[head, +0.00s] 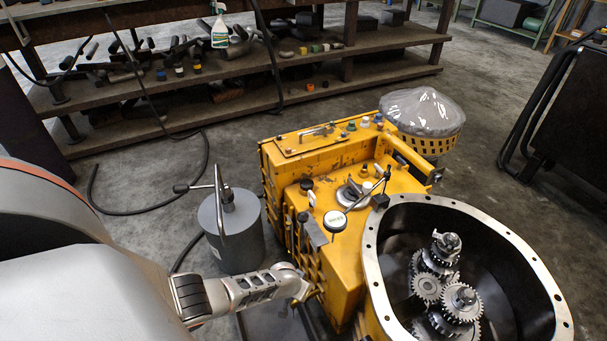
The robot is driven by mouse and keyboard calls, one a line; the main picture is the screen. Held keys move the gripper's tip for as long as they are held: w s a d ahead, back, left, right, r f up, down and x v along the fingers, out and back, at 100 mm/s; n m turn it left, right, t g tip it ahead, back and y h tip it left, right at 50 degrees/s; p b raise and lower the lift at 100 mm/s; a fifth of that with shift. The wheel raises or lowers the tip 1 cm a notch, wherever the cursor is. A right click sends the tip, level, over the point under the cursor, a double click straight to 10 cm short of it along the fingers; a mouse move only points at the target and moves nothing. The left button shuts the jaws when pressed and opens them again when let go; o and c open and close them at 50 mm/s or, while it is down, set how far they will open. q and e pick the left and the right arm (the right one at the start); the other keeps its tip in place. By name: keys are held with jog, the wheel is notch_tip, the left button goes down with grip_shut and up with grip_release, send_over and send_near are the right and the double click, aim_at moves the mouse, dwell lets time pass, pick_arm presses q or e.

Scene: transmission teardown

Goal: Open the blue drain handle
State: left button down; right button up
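The yellow transmission housing (355,225) stands in the middle of the head view, with its open round bell (375,250) and gears facing up at the right. I cannot make out a blue drain handle; small blue caps (351,126) show on the housing's top at the back. My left gripper (311,294) is at the lower left side of the housing, close against it. Its fingertips are small and partly lost against the yellow metal, so their opening and any grip are unclear. My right gripper is out of view.
A grey cylinder (233,240) with a bent metal handle stands on the floor left of the housing, just beyond my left arm. A plastic-covered yellow basket (428,140) is behind the housing. A dark hose (140,212) lies on the floor. Cluttered shelves (240,73) are at the back.

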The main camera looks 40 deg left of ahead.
pick_arm(q)
jog(key=shift+s+a+f+m+h, duration=0.1)
jog(key=shift+s+f+m+h, duration=0.2)
jog(key=shift+m, duration=0.6)
jog(key=shift+m+b, duration=0.4)
jog(key=shift+b, duration=0.05)
jog(key=shift+m+h, duration=0.4)
jog(key=shift+m, duration=0.2)
jog(key=shift+r+m+b, duration=0.1)
jog(key=shift+m+b, duration=0.4)
jog(key=shift+b, duration=0.05)
jog(key=shift+w, duration=0.1)
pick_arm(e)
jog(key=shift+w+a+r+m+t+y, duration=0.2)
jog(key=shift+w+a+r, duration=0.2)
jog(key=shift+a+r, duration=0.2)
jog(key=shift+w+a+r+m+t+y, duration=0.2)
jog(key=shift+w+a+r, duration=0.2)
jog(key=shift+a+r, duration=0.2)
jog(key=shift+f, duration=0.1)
pick_arm(q)
jog(key=c, duration=2.1)
grip_release()
jog(key=shift+c, duration=0.2)
jog(key=shift+w+r, duration=0.1)
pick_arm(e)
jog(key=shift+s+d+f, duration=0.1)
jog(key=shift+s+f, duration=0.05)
